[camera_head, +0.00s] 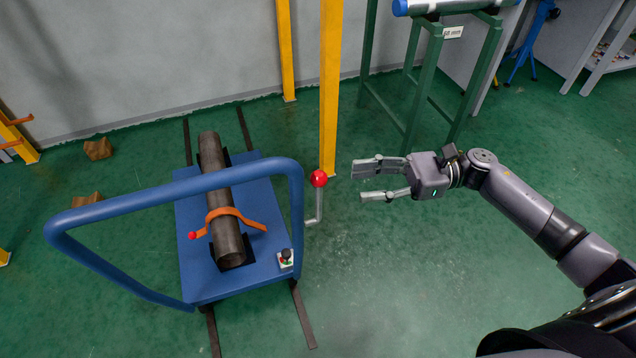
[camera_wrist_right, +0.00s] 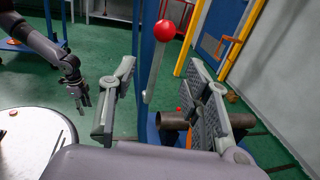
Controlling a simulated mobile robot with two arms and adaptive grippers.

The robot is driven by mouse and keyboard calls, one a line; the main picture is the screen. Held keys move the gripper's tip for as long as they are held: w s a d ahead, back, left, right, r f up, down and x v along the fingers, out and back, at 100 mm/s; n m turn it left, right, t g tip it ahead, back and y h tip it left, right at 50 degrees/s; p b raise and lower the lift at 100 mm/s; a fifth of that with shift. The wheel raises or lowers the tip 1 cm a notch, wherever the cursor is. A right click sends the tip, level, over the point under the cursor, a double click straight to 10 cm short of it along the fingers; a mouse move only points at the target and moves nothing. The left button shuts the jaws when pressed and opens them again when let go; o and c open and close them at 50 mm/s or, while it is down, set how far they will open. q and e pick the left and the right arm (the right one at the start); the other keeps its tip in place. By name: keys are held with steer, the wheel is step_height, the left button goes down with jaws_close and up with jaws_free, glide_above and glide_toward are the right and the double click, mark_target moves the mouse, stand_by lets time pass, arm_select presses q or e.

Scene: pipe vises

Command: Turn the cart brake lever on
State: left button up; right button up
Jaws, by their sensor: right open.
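The brake lever (camera_head: 319,203) is a grey rod with a red ball knob (camera_head: 319,178) on the right side of the blue cart (camera_head: 240,280). The rod stands roughly upright. My right gripper (camera_head: 360,182) is open and empty, just right of the knob, its fingers pointing left toward it. In the right wrist view the lever rod (camera_wrist_right: 153,78) and red knob (camera_wrist_right: 165,30) show between the two open fingers (camera_wrist_right: 158,92), farther out and not touched. My left gripper (camera_wrist_right: 82,98) shows small at the left of that view; its opening is unclear.
A dark pipe (camera_head: 213,165) lies on the cart under an orange strap (camera_head: 236,213). The cart's blue handle rail (camera_head: 130,205) arches beside the lever. A yellow post (camera_head: 330,90) and a green stand (camera_head: 425,85) rise behind. The floor right of the lever is clear.

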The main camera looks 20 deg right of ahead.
mark_target(319, 199)
arm_select(q)
steer(key=s+f, duration=0.1)
steer(key=s+f+p, duration=0.1)
steer(key=s+f, duration=0.1)
steer(key=shift+a+f, duration=0.2)
steer(key=shift+f, duration=0.05)
arm_select(e)
steer(key=a, duration=0.3)
steer(key=w+a, duration=0.1)
steer(key=a, duration=0.5)
steer(key=shift+w+a, duration=0.3)
jaws_close()
